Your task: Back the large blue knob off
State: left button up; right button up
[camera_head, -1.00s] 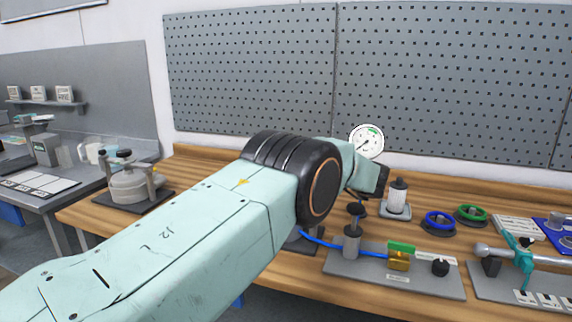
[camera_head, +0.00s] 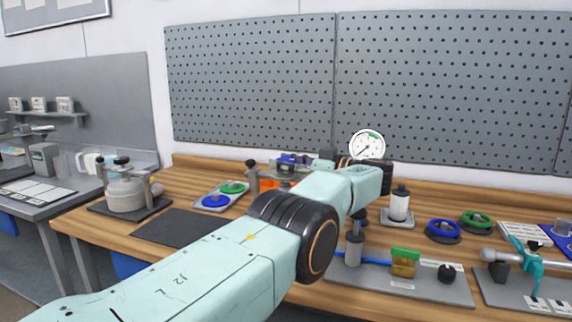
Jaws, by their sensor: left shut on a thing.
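My left arm reaches in from the lower left, and its wrist turns back left behind the forearm. My left gripper (camera_head: 298,167) is partly hidden by the forearm. It is shut at a blue part (camera_head: 286,158), which looks like the large blue knob, on a fixture at the back of the bench. The fixture has an orange part (camera_head: 270,183) and a dark grey post (camera_head: 251,174). The fingertips and most of the knob are hard to make out. My right gripper is not in view.
A tray (camera_head: 238,200) with blue and green discs and a dark mat (camera_head: 178,228) lie left of the fixture. A gauge (camera_head: 367,145), a white bottle (camera_head: 399,204), a blue handwheel (camera_head: 444,229) and a green handwheel (camera_head: 476,221) stand to the right. A valve board (camera_head: 432,287) is in front.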

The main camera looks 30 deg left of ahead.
pick_arm(q)
jog(key=shift+f, duration=0.1)
jog(key=o, duration=1.2)
